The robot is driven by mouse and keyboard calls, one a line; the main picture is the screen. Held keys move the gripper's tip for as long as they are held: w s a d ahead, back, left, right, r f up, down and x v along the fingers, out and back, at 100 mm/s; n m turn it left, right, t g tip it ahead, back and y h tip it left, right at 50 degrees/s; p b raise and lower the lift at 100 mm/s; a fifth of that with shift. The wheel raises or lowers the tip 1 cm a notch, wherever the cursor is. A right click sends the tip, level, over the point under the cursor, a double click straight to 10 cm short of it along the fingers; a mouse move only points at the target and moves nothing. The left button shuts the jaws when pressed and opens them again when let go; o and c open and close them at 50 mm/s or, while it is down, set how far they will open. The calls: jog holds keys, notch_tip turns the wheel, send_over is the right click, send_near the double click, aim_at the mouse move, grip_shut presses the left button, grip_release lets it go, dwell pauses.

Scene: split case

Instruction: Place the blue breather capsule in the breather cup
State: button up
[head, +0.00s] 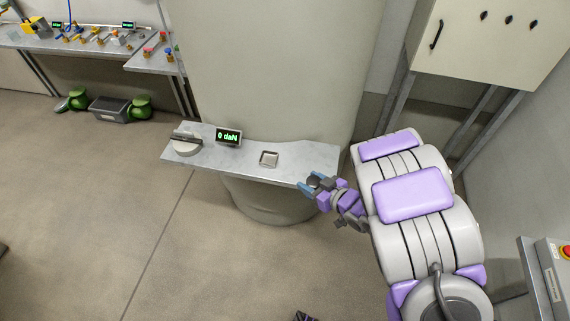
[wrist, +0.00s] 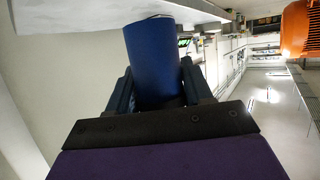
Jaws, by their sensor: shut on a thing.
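The blue breather capsule (wrist: 152,60) is a plain blue cylinder in the wrist view. It stands between the two dark fingers of my gripper (head: 313,186), which is shut on it. In the head view my gripper is at the right front edge of the grey shelf (head: 222,158), and the capsule is too small there to make out clearly.
A green "0 daN" display (head: 228,136) and a round white piece with a dark bar (head: 186,142) are on the shelf's left part. A large pale column (head: 270,65) rises behind.

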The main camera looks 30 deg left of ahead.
jog(key=s+a, duration=0.2)
jog(key=a, duration=0.8)
jog(key=w+a+b, duration=0.1)
jog(key=w+a, duration=0.2)
jog(key=w+a+f+b, duration=0.1)
jog(key=w+a, duration=0.3)
jog(key=w+a+b, duration=0.1)
jog(key=w+a, duration=0.2)
jog(key=w, duration=0.1)
jog(key=shift+a+f, duration=0.15)
jog(key=shift+a, duration=0.1)
notch_tip(320, 180, down, 4)
jog(key=shift+w+r+b, duration=0.1)
jog(key=shift+r+b, duration=0.05)
jog(key=shift+b, duration=0.7)
jog(key=shift+r, duration=0.1)
jog(key=o, duration=1.1)
jog(key=shift+c, duration=0.2)
jog(key=p+v, duration=0.2)
jog(key=v, duration=1)
jog(key=shift+r, duration=0.15)
